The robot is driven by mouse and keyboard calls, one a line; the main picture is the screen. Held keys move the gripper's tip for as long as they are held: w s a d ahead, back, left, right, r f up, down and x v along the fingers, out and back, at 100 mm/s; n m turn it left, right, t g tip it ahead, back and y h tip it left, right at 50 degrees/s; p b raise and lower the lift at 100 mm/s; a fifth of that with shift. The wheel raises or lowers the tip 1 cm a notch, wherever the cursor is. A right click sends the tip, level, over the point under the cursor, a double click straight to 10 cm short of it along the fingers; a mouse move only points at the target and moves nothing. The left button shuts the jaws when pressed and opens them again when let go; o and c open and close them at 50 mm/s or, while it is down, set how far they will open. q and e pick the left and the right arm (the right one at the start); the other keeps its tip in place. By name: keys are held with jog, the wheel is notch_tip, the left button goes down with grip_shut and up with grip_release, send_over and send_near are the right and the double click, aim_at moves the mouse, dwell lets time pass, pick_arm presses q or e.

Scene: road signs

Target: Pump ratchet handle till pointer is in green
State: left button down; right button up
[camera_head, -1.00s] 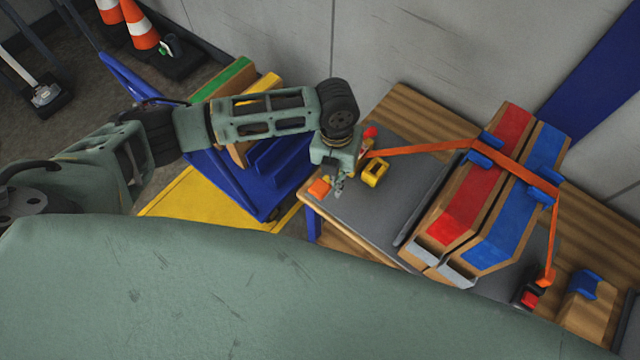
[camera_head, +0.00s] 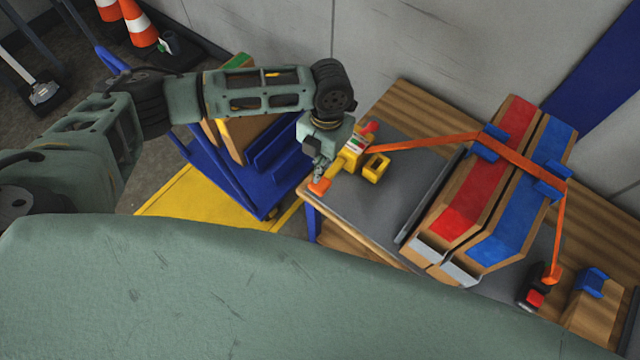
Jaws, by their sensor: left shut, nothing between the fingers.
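The ratchet (camera_head: 350,158) is a yellow body on the grey tabletop near the table's left edge, partly behind my left gripper. Its handle ends in an orange grip (camera_head: 319,187), pointing toward the table's near left corner. A small banded gauge (camera_head: 355,144) shows on its top; the pointer is too small to read. An orange strap (camera_head: 430,143) runs from the ratchet over red (camera_head: 490,170) and blue (camera_head: 522,200) boards. My left gripper (camera_head: 319,172) is shut and empty, just above the handle; I cannot tell whether it touches. My right gripper is out of view.
A yellow loop-shaped piece (camera_head: 376,167) sits beside the ratchet. A blue cart (camera_head: 240,180) stands left of the table (camera_head: 395,108). A grey wall is behind. At the strap's far end are a dark red-tipped piece (camera_head: 533,294) and a blue-topped wooden block (camera_head: 594,300).

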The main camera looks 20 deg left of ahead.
aim_at(320, 183)
pick_arm(q)
notch_tip(320, 183, down, 5)
jog(key=b, duration=0.3)
jog(key=shift+s+r+b, duration=0.15)
jog(key=shift+b, duration=0.15)
jog(key=shift+r, duration=0.1)
